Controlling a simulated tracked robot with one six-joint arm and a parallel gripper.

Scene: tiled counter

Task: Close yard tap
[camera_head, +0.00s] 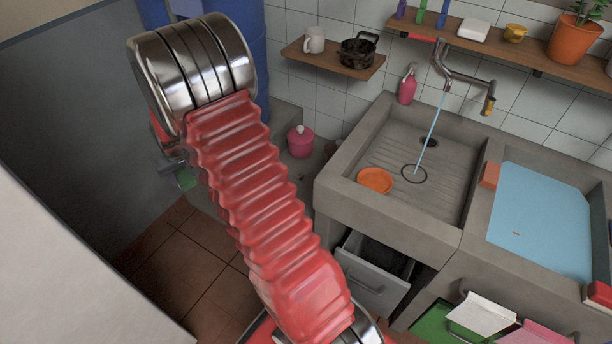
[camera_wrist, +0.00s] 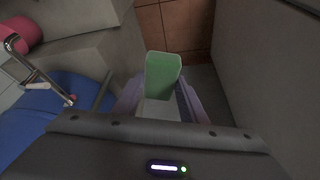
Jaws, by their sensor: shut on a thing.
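A metal wall tap (camera_head: 468,78) is above the left basin of the concrete sink (camera_head: 335,200). A thin stream of water (camera_head: 433,130) runs from it into that basin. My gripper (camera_wrist: 160,98) is well away from this tap, low at the left in the head view, partly hidden by my red arm. In the wrist view it is shut on a green and white block-like thing (camera_wrist: 162,75). The green end also shows in the head view (camera_head: 186,180). A chrome pipe with a red tip (camera_wrist: 38,75) shows at the left in the wrist view; I cannot tell what it is.
A blue barrel (camera_head: 238,30) stands behind my arm, also in the wrist view (camera_wrist: 45,135). An orange bowl (camera_head: 375,181) sits in the left basin. The right basin holds blue water (camera_head: 540,220). An open drawer (camera_head: 372,280) juts out below. Shelves hold a mug and pots.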

